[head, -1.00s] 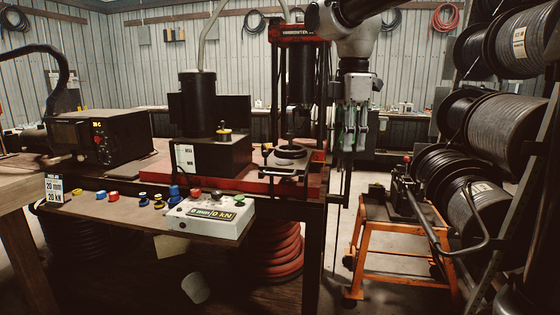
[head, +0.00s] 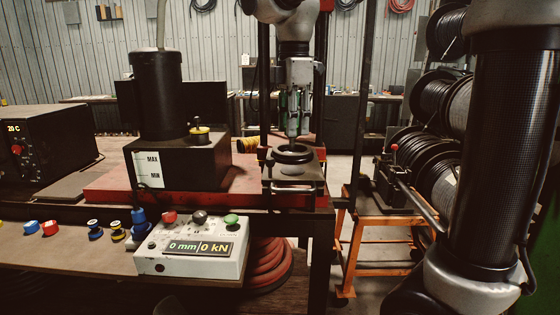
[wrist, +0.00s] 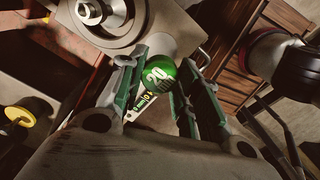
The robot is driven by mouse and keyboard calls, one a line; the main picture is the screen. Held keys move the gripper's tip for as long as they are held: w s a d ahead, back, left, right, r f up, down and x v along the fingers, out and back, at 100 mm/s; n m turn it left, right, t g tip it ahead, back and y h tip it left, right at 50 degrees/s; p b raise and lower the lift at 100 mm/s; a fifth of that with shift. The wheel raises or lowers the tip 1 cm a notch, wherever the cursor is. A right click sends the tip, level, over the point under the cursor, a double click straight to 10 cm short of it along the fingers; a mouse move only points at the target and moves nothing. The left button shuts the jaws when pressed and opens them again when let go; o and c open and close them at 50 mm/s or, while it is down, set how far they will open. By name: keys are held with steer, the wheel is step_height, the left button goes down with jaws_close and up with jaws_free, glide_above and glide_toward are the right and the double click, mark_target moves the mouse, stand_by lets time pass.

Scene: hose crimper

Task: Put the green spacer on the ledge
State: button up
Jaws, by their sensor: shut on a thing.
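The green spacer (wrist: 157,75), a round piece marked 20, sits between the fingers of my gripper (wrist: 158,92) in the wrist view. The gripper is shut on it. In the head view, my gripper (head: 295,130) points down in front of the press, above the black ring on its plate (head: 293,184); the spacer cannot be made out there. The ledge (head: 70,262) is the low wooden shelf along the bench front. Blue, red and black-banded spacers stand on it, with the white control box (head: 190,262) at its right.
The press's uprights (head: 325,100) are close to my gripper. A black pump tank (head: 175,165) with a yellow cap stands left of it. An orange cart (head: 350,240) and hose reels (head: 440,110) stand to the right.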

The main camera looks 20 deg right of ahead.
mark_target(293, 170)
step_height(293, 170, down, 8)
steer(key=shift+f, duration=0.25)
steer(key=shift+f, duration=0.1)
steer(key=o, duration=0.8)
steer(key=shift+s, duration=0.1)
step_height(293, 170, up, 12)
steer(key=shift+r, duration=0.15)
steer(key=s+d+f+m+t, duration=0.1)
steer(key=s+d+f+m, duration=0.3)
steer(key=s+d+m, duration=0.1)
steer(key=s+d+f+m+t, duration=0.2)
steer(key=s+d+f+m, duration=0.3)
steer(key=s+m, duration=0.2)
steer(key=s+d+f+m+t, duration=0.1)
steer(key=s+d+f+m, duration=0.3)
steer(key=s+m, duration=0.3)
steer(key=shift+d+f, duration=0.4)
steer(key=shift+d, duration=0.05)
